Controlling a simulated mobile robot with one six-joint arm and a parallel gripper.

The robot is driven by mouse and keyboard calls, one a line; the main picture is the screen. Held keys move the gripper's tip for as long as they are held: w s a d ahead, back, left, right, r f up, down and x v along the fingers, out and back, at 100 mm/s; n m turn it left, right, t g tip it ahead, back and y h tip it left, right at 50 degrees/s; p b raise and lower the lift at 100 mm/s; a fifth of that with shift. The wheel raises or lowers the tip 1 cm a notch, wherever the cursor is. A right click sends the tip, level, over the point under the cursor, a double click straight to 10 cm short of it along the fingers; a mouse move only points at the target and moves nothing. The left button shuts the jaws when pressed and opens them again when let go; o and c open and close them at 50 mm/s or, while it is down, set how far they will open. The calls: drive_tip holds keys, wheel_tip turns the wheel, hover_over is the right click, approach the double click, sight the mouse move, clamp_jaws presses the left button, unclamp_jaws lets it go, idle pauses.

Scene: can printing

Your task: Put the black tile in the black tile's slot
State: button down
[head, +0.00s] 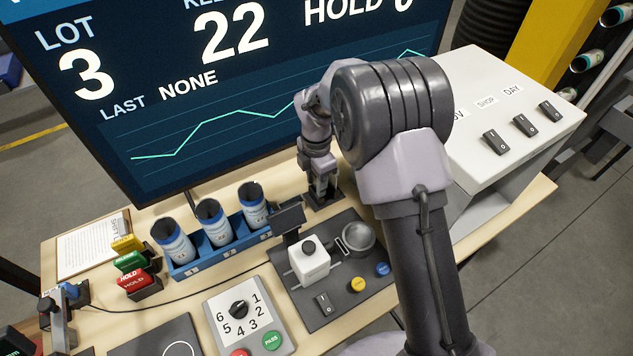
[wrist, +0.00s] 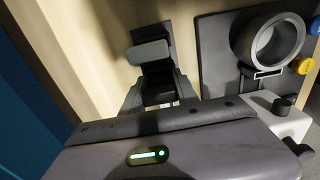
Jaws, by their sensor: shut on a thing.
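My gripper (head: 322,182) points down at the back of the table, below the screen. In the wrist view its fingers (wrist: 158,84) are shut on a dark piece, which I take to be the black tile; it is mostly hidden. A dark slab with a grey face (wrist: 150,53) shows at the fingertips, with a black part behind it. In the head view a black block (head: 323,199) is at the fingertips; I cannot tell tile from holder there. The slot cannot be made out clearly, nor whether the tile touches it.
A dark panel with a round ring (head: 357,237), a white block with a black knob (head: 309,262) and a small dark stand (head: 288,216) are close by. A blue rack (head: 190,268) holds three cans to the left. The screen (head: 150,130) rises behind, and a white switch box (head: 480,100) stands right.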

drive_tip(key=shift+f, duration=0.15)
drive_tip(key=c, duration=0.9)
unclamp_jaws()
wheel_tip(320, 180, up, 13)
drive_tip(key=p, duration=0.3)
drive_tip(key=shift+f, duration=0.15)
drive_tip(key=s+d+r+m+t+y, duration=0.1)
drive_tip(key=s+d+r+m, duration=0.45)
drive_tip(key=r+m, duration=0.2)
drive_tip(key=s+d+r+m+t+y, duration=0.15)
drive_tip(key=s+d+r+m, duration=0.25)
drive_tip(key=s+r+m, duration=0.4)
drive_tip(key=s+d+m+t, duration=0.1)
drive_tip(key=s+m, duration=0.3)
drive_tip(key=s+d+m+t, duration=0.1)
drive_tip(key=s+d+m, duration=0.1)
drive_tip(key=s+m, duration=0.3)
drive_tip(key=s+d+m+t, duration=0.1)
drive_tip(key=s+m, duration=0.3)
drive_tip(key=s, duration=0.1)
drive_tip(key=shift+d+r+m+h, duration=0.15)
drive_tip(key=shift+r+m+h, duration=0.1)
drive_tip(key=shift+r+m, duration=0.1)
